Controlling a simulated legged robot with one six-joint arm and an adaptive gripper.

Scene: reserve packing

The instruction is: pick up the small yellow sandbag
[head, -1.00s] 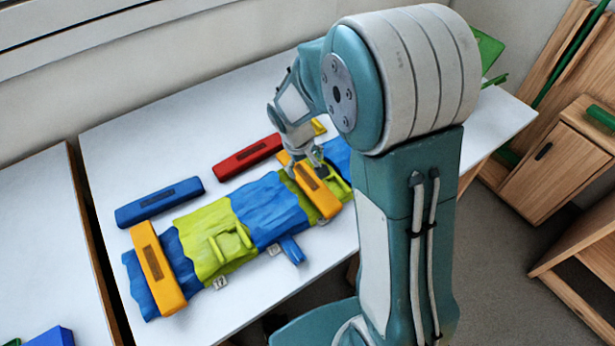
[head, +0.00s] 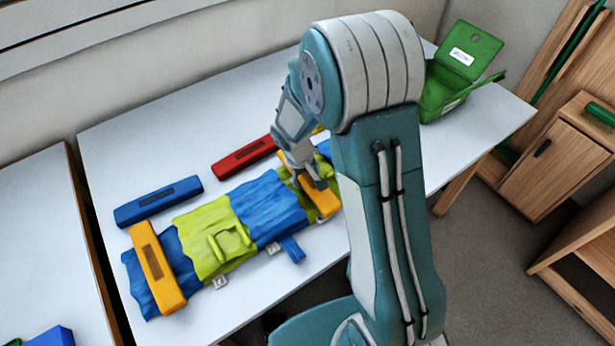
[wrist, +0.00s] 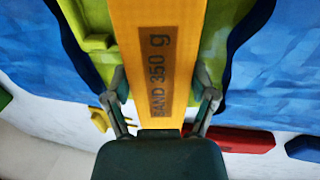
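A yellow-orange sandbag (head: 323,203), a long bar marked "SAND 350 g", lies across the right part of a blue and lime-green padded cloth. My gripper (head: 309,181) is low over it, hiding its middle. In the wrist view this sandbag (wrist: 158,30) runs between the spread fingers of my gripper (wrist: 161,82). The fingers stand along its two long sides; firm contact does not show. A like yellow-orange sandbag (head: 158,268) lies on the cloth's left end. A small yellow piece (wrist: 99,119) shows behind the left finger in the wrist view, mostly hidden in the head view.
The padded cloth (head: 205,222) lies on a white table (head: 110,165). A blue bar (head: 158,201) and a red bar (head: 245,157) lie behind it. An open green box (head: 445,95) stands at the table's far right. The table's front is clear.

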